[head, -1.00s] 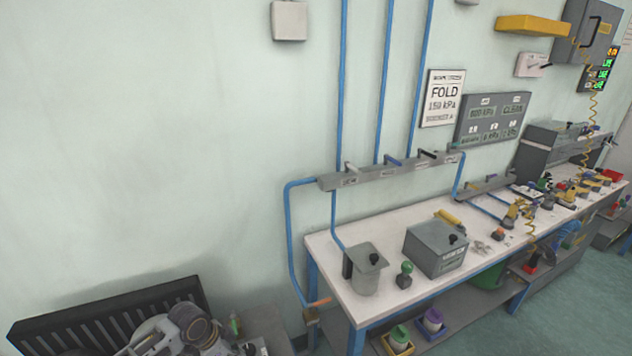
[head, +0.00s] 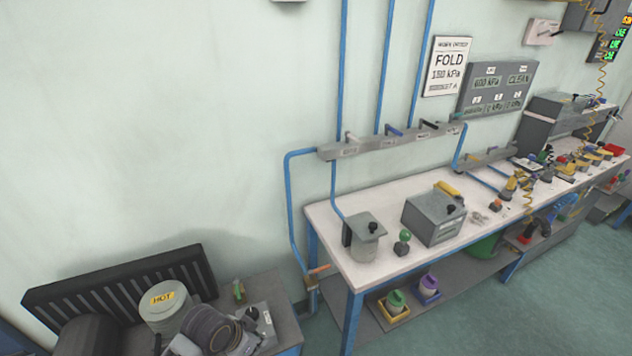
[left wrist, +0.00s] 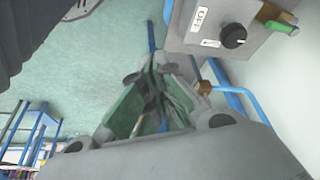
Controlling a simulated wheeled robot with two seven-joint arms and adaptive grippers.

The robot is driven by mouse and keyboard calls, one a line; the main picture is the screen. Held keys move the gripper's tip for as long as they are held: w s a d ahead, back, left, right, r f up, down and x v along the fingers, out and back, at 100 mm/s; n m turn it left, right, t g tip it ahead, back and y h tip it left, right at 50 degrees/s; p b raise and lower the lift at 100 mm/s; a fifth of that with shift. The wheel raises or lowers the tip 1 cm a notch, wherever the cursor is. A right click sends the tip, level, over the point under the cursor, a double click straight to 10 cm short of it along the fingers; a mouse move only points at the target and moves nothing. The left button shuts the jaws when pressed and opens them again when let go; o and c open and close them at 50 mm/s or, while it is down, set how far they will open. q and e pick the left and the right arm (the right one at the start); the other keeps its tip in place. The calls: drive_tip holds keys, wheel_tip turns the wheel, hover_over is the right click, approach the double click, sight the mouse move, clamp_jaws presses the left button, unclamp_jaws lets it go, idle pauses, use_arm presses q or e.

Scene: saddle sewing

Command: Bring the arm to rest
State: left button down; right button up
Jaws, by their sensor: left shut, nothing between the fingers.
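My left gripper (left wrist: 155,72) shows in the left wrist view with its green-padded fingers closed together and nothing visible between them. In the head view my left wrist (head: 208,328) is at the bottom left, in front of that box (head: 268,327) and a lidded pot (head: 165,313) marked HOT. The fingertips are hard to make out there. My right gripper is not in view.
A black slatted rack (head: 110,290) stands against the wall behind the pot. A long white bench (head: 335,255) runs to the right, with a grey canister (head: 364,243), a green-knobbed stand (head: 402,245) and a grey box (head: 432,222). Blue pipes (head: 290,215) run down the wall.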

use_arm(q)
drive_tip(key=shift+s+a+r+n+y, duration=1.3)
drive_tip(key=shift+s+a+r+n, duration=0.75)
drive_tip(key=shift+s+a+n, duration=1.25)
drive_tip(key=s+f+g, duration=0.1)
drive_tip(key=s+f, duration=0.1)
drive_tip(key=f, duration=1.5)
drive_tip(key=s+f, duration=0.2)
drive_tip(key=f, duration=1.5)
drive_tip(key=s+a+f, duration=0.2)
drive_tip(key=s+f, duration=0.7)
drive_tip(key=s, duration=0.1)
drive_tip(key=s+a+f+m+g, duration=0.1)
drive_tip(key=s+a+f, duration=0.1)
drive_tip(key=s+f, duration=0.8)
drive_tip(key=shift+s+a, duration=0.15)
drive_tip(key=shift+s, duration=0.6)
drive_tip(key=shift+s+r, duration=0.1)
